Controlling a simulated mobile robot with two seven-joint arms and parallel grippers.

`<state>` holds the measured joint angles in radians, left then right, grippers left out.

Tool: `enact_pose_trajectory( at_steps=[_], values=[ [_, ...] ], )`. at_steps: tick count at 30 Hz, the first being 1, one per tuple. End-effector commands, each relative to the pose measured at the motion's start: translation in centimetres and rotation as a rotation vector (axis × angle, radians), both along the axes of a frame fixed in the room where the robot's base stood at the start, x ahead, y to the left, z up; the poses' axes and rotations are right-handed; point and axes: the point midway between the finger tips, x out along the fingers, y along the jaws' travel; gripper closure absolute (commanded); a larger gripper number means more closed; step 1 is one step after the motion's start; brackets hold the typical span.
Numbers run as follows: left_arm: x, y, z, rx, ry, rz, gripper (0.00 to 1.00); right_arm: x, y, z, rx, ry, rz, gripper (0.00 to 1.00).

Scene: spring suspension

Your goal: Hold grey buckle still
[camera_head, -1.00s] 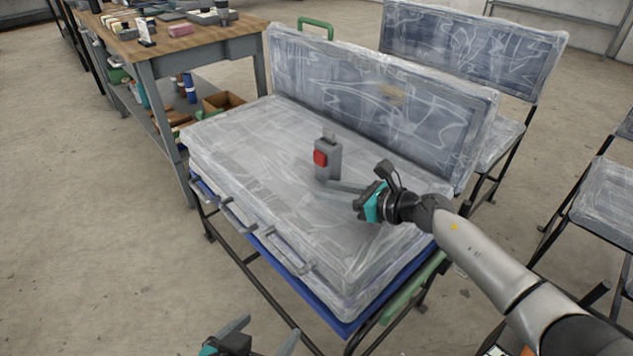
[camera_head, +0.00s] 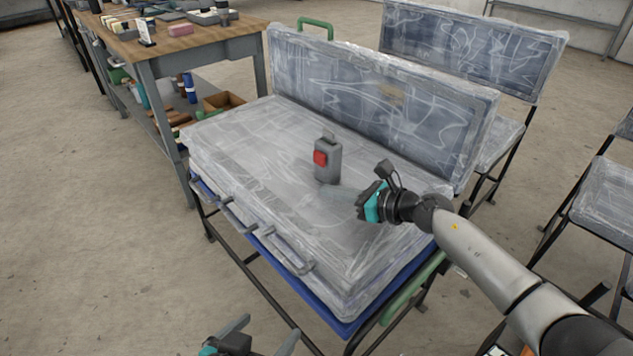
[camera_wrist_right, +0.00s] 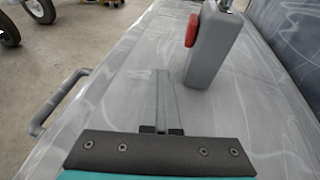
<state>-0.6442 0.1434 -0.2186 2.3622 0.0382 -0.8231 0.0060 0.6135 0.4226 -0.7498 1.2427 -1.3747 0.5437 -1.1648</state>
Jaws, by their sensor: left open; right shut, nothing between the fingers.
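The grey buckle (camera_head: 328,161) with a red button stands upright on the plastic-wrapped seat cushion (camera_head: 235,140). My right gripper (camera_head: 340,191) is shut and empty, low over the seat, just in front and to the right of the buckle's base. In the right wrist view the shut fingers (camera_wrist_right: 162,100) point forward, and the buckle (camera_wrist_right: 208,45) stands to their right with a small gap showing. My left gripper (camera_head: 262,336) is open and empty at the bottom edge of the head view, away from the seat.
The wrapped backrest (camera_head: 380,95) rises behind the buckle. Grey handles (camera_head: 285,253) run along the seat's front edge. A workbench (camera_head: 190,38) with tools stands at the back left. Wrapped chairs (camera_head: 470,50) stand at the back and right. The seat's left part is clear.

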Motion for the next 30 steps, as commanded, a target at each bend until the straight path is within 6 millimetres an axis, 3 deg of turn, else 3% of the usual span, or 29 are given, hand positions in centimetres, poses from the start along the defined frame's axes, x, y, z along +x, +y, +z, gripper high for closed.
enact_pose_trajectory(
  at_steps=[10,30],
  values=[
    [0.01,-0.01,0.03,0.0,-0.001,0.0,0.0,0.0,0.0,0.0,0.0,0.0,0.0,0.98],
    [0.01,-0.02,0.04,0.0,-0.001,0.0,0.0,0.0,0.02,0.01,0.0,0.0,0.0,0.23]
  ],
)
